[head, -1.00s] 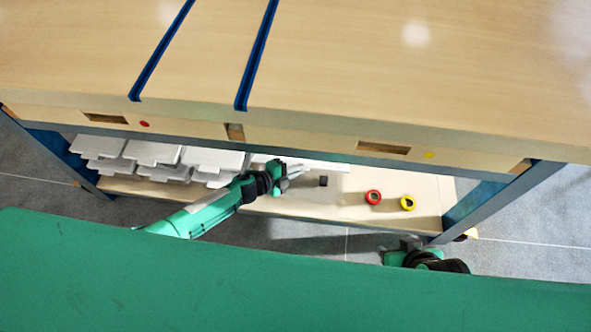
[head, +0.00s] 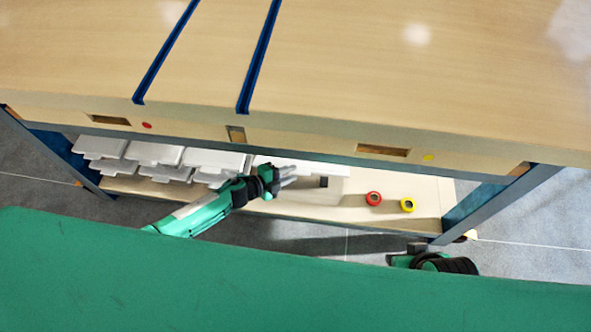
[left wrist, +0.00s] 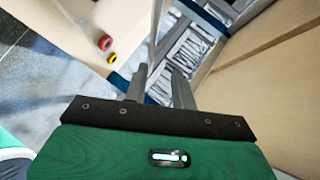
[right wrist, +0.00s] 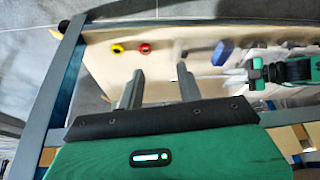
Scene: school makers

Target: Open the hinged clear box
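The clear box (head: 318,196) is a pale, see-through shape on the lower shelf, with a small dark block (head: 323,182) at it. Its outline is faint, and I cannot tell how its lid stands. My left gripper (head: 288,177) is at the box's left side, fingers pointing right. Its two fingers show apart in the left wrist view (left wrist: 158,72), with a thin clear edge (left wrist: 154,30) beyond them; contact cannot be told. My right gripper (right wrist: 160,75) is open and empty, in front of the shelf's right end.
Red (head: 373,198) and yellow (head: 408,204) rings lie on the shelf to the right of the box. Stacked white bins (head: 150,153) fill the shelf's left. The wooden bench top (head: 400,70) overhangs the shelf; a blue-grey leg (head: 500,205) stands at right.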

